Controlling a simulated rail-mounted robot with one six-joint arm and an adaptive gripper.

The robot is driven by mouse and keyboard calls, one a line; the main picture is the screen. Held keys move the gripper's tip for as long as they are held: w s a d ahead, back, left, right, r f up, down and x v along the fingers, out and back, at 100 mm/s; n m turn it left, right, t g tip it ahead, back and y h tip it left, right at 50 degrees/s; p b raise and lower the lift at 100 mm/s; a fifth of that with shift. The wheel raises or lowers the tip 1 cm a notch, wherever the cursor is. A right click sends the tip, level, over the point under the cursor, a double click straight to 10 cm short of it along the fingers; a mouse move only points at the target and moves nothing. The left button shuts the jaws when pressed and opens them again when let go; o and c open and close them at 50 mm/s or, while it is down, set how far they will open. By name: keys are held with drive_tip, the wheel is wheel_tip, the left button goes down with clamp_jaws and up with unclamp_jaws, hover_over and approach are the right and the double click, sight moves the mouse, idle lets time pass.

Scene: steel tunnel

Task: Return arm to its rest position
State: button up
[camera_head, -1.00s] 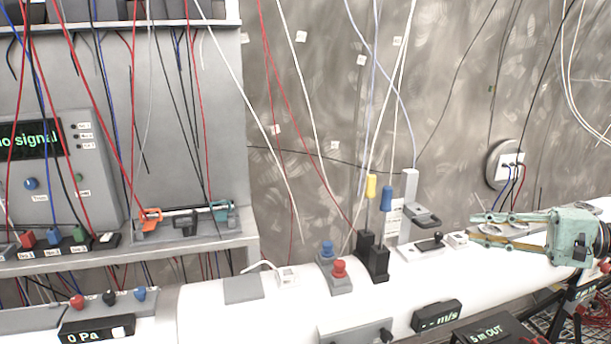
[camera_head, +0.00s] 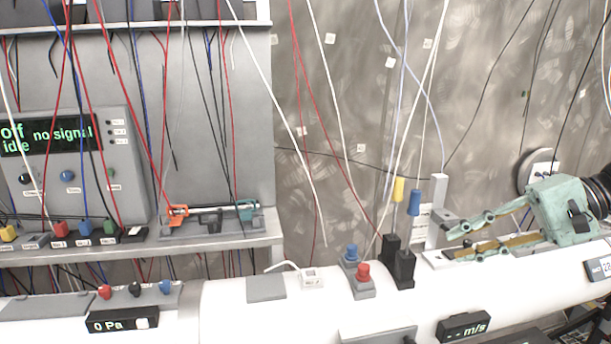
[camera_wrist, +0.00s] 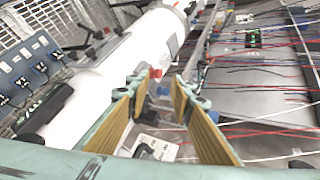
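My gripper (camera_head: 447,243) is at the right of the head view, pale green with tan finger pads. Its two fingers point left and are spread apart with nothing between them. It is above the white pipe (camera_head: 235,308), right of the yellow-handled switch (camera_head: 398,189) and the blue-handled switch (camera_head: 414,202). In the wrist view my gripper (camera_wrist: 158,88) also shows open, its fingers reaching over the white pipe and wall area. The fingers overlap the fittings behind them, so contact there cannot be told.
Red button (camera_head: 363,272) and blue button (camera_head: 351,252) stand on the pipe. A shelf (camera_head: 180,246) with a control panel (camera_head: 128,178) is at left. Cables hang across the wall. A round socket (camera_head: 530,170) is behind my gripper. The wall above the gripper is mostly open.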

drive_tip(key=s+a+r+n+g+h+b, duration=0.25)
drive_tip(key=s+a+h, duration=0.45)
drive_tip(key=s+a, duration=0.55)
drive_tip(key=s+f+n+t+h+b, duration=0.1)
drive_tip(key=s+f+h, duration=0.1)
drive_tip(key=s, duration=0.7)
drive_tip(key=s+f+n+t+h+b, duration=0.1)
drive_tip(key=s+n+t+h+b, duration=0.1)
drive_tip(key=s, duration=0.7)
drive_tip(key=shift+s+a+f, duration=0.25)
drive_tip(key=shift+a+f, duration=0.1)
drive_tip(key=shift+t, duration=0.25)
idle(0.9)
